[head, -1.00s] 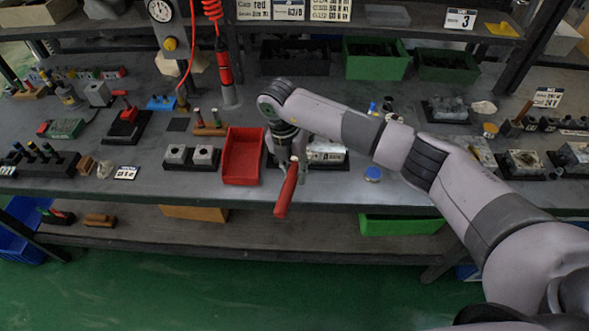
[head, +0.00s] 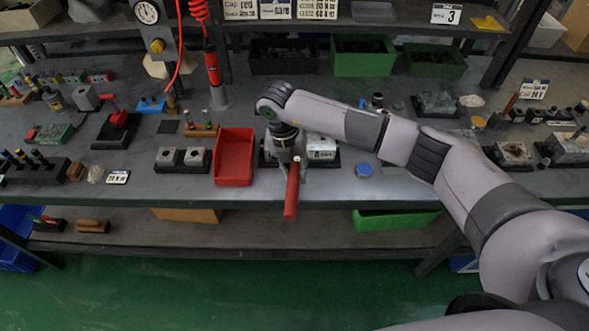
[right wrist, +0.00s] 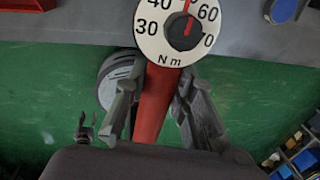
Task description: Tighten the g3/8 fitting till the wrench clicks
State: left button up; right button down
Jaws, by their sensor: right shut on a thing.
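A torque wrench with a red handle (head: 291,193) reaches out over the front edge of the bench. My right gripper (head: 289,151) is above the bench, beside the red tray. In the right wrist view its fingers (right wrist: 158,112) are shut around the red handle (right wrist: 152,108). A white dial (right wrist: 178,31) marked in N m sits on the wrench, its red pointer standing upright between 40 and 60. A pale valve block (head: 321,149) on a dark base is just right of the gripper. The g3/8 fitting and the wrench head are hidden under my gripper. My left gripper is not in view.
A red tray (head: 234,157) stands close left of the gripper. A blue round cap (head: 364,170) lies to the right near the edge. Green bins (head: 363,55) stand at the back. Open floor lies before the bench.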

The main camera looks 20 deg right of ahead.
jog(key=shift+r+p, duration=2.85)
jog(key=shift+r, duration=1.9)
jog(key=shift+f, duration=0.1)
